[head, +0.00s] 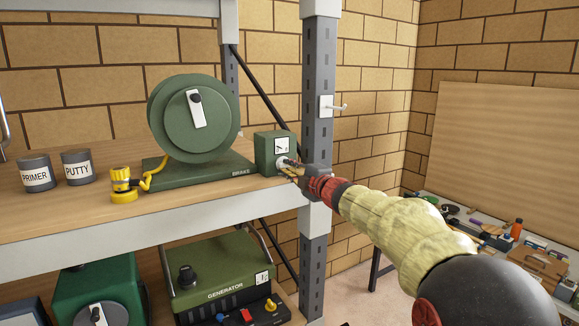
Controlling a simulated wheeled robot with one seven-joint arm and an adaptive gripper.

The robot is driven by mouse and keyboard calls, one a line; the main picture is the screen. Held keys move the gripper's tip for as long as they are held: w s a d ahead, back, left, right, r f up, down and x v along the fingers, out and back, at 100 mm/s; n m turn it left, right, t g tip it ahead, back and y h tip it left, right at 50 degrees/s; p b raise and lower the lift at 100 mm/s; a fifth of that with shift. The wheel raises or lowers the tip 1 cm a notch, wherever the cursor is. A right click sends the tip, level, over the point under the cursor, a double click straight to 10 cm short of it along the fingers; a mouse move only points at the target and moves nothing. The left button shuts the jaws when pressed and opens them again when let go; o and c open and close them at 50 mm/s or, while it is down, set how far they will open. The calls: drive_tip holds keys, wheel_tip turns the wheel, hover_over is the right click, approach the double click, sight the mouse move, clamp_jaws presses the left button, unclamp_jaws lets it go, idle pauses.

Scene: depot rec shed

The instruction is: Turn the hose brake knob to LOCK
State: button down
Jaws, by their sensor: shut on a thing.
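A green hose reel (195,122) stands on a green base (200,175) marked BRAKE on the upper shelf. At the base's right end is a green brake box (264,153) with a small white label plate (282,145) on its face. The brake knob (282,161) is below that plate, small and partly hidden by my gripper. My gripper (291,166) reaches in from the right, past the shelf post, and is shut on the knob. The pointer direction and the label's marks are too small to read.
A grey shelf post (318,110) with a white hook (338,106) stands close beside my gripper. PRIMER (37,175) and PUTTY (77,167) cans and a yellow nozzle (122,185) sit to the left. A green generator (222,272) is on the shelf below. A cluttered bench (430,198) is at right.

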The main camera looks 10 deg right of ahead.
drive_tip(key=m+p, duration=0.3)
drive_tip(key=m, duration=0.1)
drive_tip(key=shift+p, duration=0.3)
drive_tip(key=m+p, duration=0.3)
drive_tip(key=m, duration=0.1)
drive_tip(key=shift+m+p, duration=0.3)
drive_tip(key=shift+m, duration=0.1)
drive_tip(key=m+p, duration=0.3)
drive_tip(key=m, duration=0.1)
drive_tip(key=shift+m, duration=0.3)
drive_tip(key=shift+f+m+p, duration=0.15)
drive_tip(key=shift+m+p, duration=0.9)
drive_tip(key=shift+m, duration=0.55)
drive_tip(key=c, duration=1.9)
unclamp_jaws()
drive_tip(key=shift+o, duration=0.3)
